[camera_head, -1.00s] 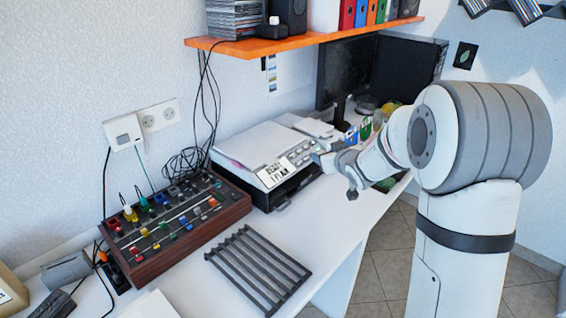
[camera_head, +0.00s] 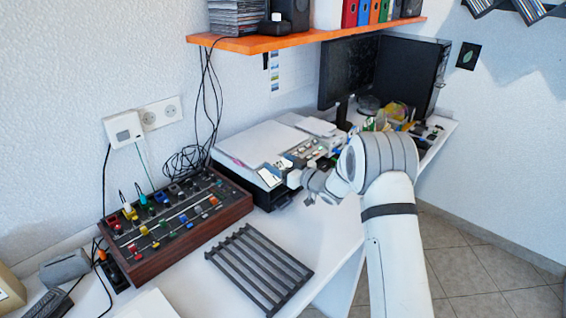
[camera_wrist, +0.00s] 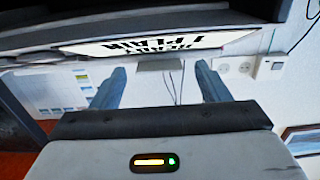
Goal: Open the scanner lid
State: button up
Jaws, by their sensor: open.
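The scanner (camera_head: 258,146) stands on the desk against the wall, with its pale flat lid lying closed. My gripper (camera_head: 294,180) is at the scanner's front edge, just right of the screen. Whether a finger touches the scanner cannot be told.
A mixer with coloured knobs (camera_head: 170,226) stands left of the scanner. A dark slatted rack (camera_head: 258,268) lies in front. An orange shelf (camera_head: 300,40) hangs above the scanner. A monitor (camera_head: 346,70) and small items stand behind at right. White desk between scanner and rack is clear.

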jog(key=shift+w+a, duration=0.4)
jog(key=shift+a, duration=0.15)
